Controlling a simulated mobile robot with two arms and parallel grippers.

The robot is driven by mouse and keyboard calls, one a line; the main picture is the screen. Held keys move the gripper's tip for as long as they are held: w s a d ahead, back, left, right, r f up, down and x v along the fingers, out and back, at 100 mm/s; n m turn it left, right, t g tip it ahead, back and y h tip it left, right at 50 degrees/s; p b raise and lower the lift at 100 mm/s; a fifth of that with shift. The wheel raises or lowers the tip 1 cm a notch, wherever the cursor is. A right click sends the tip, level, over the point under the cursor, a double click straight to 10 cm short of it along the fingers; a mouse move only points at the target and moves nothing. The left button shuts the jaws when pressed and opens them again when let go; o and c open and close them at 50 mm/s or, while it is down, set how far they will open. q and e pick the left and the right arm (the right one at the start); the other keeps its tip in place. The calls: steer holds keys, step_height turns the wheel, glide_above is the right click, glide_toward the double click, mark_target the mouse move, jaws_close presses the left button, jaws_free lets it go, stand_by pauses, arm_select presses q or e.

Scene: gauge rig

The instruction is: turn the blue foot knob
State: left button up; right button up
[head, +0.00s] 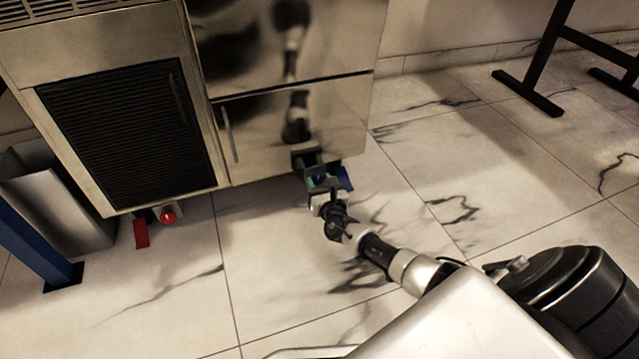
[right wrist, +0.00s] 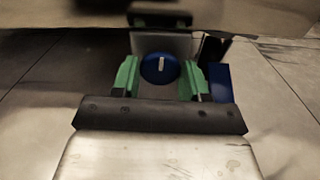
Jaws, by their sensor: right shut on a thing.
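The blue foot knob (right wrist: 160,68) is a round blue disc with a white mark in the right wrist view. The mark stands close to upright. It sits low under the steel cabinet (head: 290,125). My right gripper (right wrist: 160,76) has its green fingers on either side of the knob and is shut on it. In the head view my right gripper (head: 318,182) reaches under the cabinet's front right corner and mostly hides the knob. A blue plate (right wrist: 220,82) stands just right of the fingers; it also shows in the head view (head: 346,178). My left gripper is not in view.
A red knob (head: 168,216) and a red plate (head: 141,234) sit under the cabinet's left part. A grey bin (head: 60,205) and a blue post (head: 35,250) stand at far left. A black-legged stand (head: 540,70) is at upper right. The marble floor between is clear.

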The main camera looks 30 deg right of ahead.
steer(key=m, duration=0.5)
steer(key=shift+m, duration=0.3)
steer(key=m, duration=1.2)
steer(key=shift+m, duration=0.3)
steer(key=m, duration=0.5)
steer(key=shift+m, duration=0.3)
steer(key=o, duration=0.9)
